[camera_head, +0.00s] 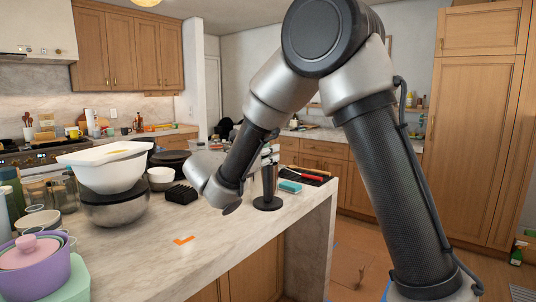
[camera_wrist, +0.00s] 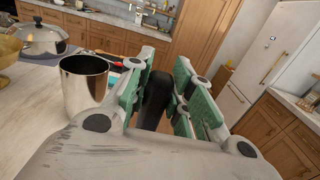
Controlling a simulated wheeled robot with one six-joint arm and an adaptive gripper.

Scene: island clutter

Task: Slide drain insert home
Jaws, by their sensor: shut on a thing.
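My gripper (camera_wrist: 162,88) has green-padded fingers shut on a black, rounded, handle-like thing (camera_wrist: 154,98) in the wrist view. Its lower end is hidden behind my wrist, and I cannot tell whether it is the drain insert. A shiny metal cup (camera_wrist: 84,82) stands upright on the counter, just left of the fingers. My fingers are mostly hidden there by my arm. A black slotted block (camera_head: 181,194) sits on the counter, left of my wrist.
White and steel bowls (camera_head: 112,205) are stacked at the left. A purple pot (camera_head: 36,265) stands front left. A teal sponge-like block (camera_head: 290,187) and a red-handled item (camera_head: 308,177) lie right of the holder.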

